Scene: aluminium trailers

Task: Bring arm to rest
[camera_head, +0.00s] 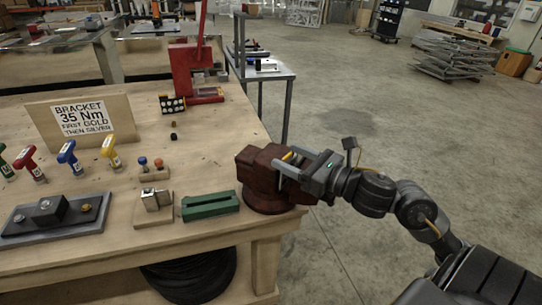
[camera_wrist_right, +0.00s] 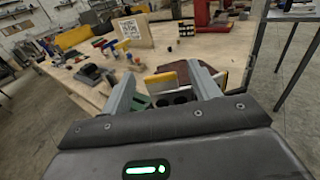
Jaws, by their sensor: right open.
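My right gripper (camera_head: 297,163) is above the dark red vise (camera_head: 262,182) at the right front corner of the wooden workbench (camera_head: 215,135). In the right wrist view its two fingers (camera_wrist_right: 165,78) are apart. A small yellow piece (camera_wrist_right: 160,78) shows between or beyond them; I cannot tell whether the fingers touch it. My right arm (camera_head: 385,195) comes in from the lower right, stretched over the floor toward the bench. The vise is partly hidden behind the gripper. My left gripper is not in view.
The bench holds a green block (camera_head: 210,206), a metal block on a wooden base (camera_head: 157,200), a dark fixture plate (camera_head: 55,218), several T-handled tools (camera_head: 110,150), a torque sign (camera_head: 82,117) and a red press (camera_head: 190,75). Open floor (camera_head: 400,120) lies right of the bench.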

